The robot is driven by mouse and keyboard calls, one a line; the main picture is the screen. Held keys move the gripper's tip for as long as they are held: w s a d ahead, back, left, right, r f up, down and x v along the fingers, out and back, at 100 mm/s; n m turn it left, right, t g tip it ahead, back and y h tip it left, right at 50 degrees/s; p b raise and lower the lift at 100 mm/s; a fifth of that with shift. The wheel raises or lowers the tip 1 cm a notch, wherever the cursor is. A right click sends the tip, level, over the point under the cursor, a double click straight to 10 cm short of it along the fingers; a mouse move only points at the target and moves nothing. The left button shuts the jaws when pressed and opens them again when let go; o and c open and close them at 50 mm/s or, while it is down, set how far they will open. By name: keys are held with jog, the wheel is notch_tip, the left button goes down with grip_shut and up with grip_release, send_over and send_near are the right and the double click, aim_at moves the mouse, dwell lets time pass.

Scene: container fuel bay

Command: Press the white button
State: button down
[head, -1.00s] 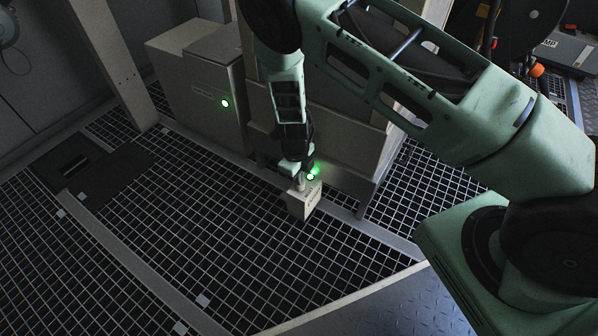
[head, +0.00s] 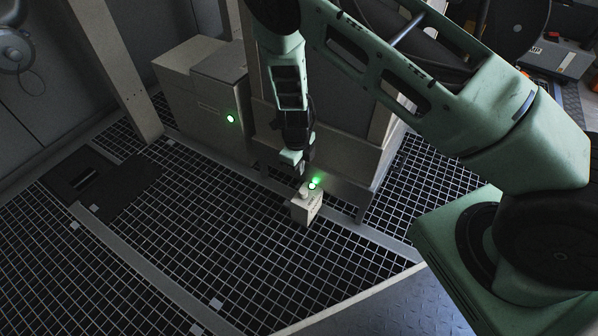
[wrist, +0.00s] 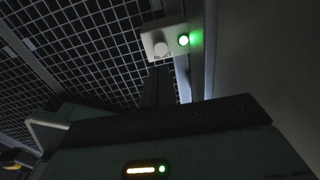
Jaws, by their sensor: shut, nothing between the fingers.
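A small pale box (head: 306,208) stands at the grated floor by the foot of a large cabinet. A round white button (head: 304,192) sits on its top, beside a lit green light (head: 312,186). In the wrist view the box shows at the top, with the white button (wrist: 160,48) and the green light (wrist: 183,41) both uncovered. My gripper (head: 298,174) is shut and empty, a little above and left of the button, apart from it. Its dark fingers (wrist: 158,88) point toward the box in the wrist view.
The large cabinet (head: 345,150) rises close behind the box. A lower cabinet (head: 205,105) with its own green light stands to the left. The grated floor (head: 200,220) in front and to the left is mostly clear.

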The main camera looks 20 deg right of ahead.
jog(key=shift+a+r+p, duration=0.1)
jog(key=shift+r+p, duration=0.55)
jog(key=shift+r, duration=1.3)
